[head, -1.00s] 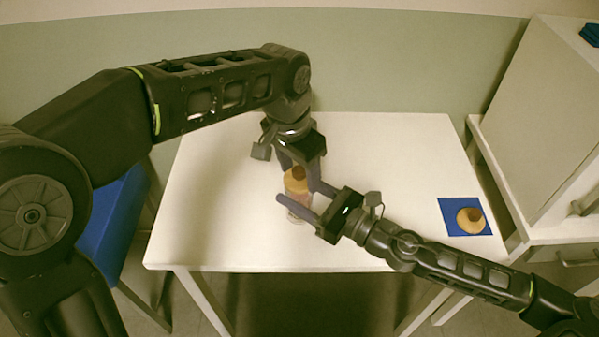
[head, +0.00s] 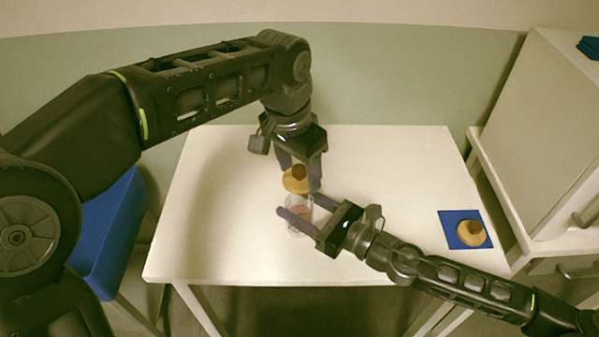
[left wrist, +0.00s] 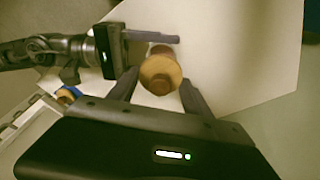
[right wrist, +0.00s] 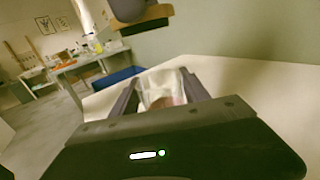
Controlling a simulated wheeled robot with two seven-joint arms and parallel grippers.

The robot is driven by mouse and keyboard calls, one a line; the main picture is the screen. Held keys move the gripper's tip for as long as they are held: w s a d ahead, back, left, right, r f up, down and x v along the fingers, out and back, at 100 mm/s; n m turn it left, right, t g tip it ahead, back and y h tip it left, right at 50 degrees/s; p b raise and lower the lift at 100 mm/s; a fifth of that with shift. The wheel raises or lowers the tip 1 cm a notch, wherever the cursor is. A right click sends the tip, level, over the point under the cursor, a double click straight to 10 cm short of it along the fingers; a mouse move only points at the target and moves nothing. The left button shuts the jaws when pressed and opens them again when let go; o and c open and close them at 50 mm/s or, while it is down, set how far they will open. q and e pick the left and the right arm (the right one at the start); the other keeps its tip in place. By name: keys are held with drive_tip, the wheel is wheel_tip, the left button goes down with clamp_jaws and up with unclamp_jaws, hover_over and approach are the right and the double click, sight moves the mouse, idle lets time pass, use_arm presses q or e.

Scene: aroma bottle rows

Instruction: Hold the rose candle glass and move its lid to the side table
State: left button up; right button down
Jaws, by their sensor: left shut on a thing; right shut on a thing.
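The rose candle glass (head: 299,225) is clear with pinkish contents and stands upright on the white table; it also shows in the right wrist view (right wrist: 160,90). My right gripper (head: 303,211) is shut around it from the right. The round wooden lid (head: 293,184) has a darker brown knob. My left gripper (head: 300,172) is shut on it and holds it above the glass, with a gap visible in the right wrist view, where the lid's edge (right wrist: 150,20) hangs overhead. The lid also shows between the fingers in the left wrist view (left wrist: 160,72).
The white table (head: 390,180) is mostly clear. Near its right edge a blue square (head: 449,217) bears another round wooden lid with a knob (head: 470,236). A white cabinet (head: 545,130) on a white stand (head: 560,243) is at the right. A blue-topped piece (head: 108,225) is at the left.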

sight(312, 212)
drive_tip(key=shift+c, duration=2.3)
unclamp_jaws()
use_arm(q)
drive_tip(key=shift+f, duration=0.15)
use_arm(e)
drive_tip(key=shift+s+d, duration=0.35)
drive_tip(key=shift+d, duration=0.2)
use_arm(q)
drive_tip(key=shift+f+b, duration=0.4)
drive_tip(key=shift+b, duration=0.1)
use_arm(e)
drive_tip(key=v, duration=0.4)
drive_tip(key=shift+f, duration=0.15)
use_arm(q)
wheel_tip(312, 212, up, 3)
drive_tip(key=p, duration=0.3)
drive_tip(key=shift+r, duration=0.2)
use_arm(e)
drive_tip(key=v, duration=0.5)
drive_tip(key=shift+s+d+r, duration=0.2)
drive_tip(key=shift+d+r, duration=0.1)
drive_tip(key=shift+s+d+f, duration=0.15)
drive_tip(key=shift+s+d, duration=0.2)
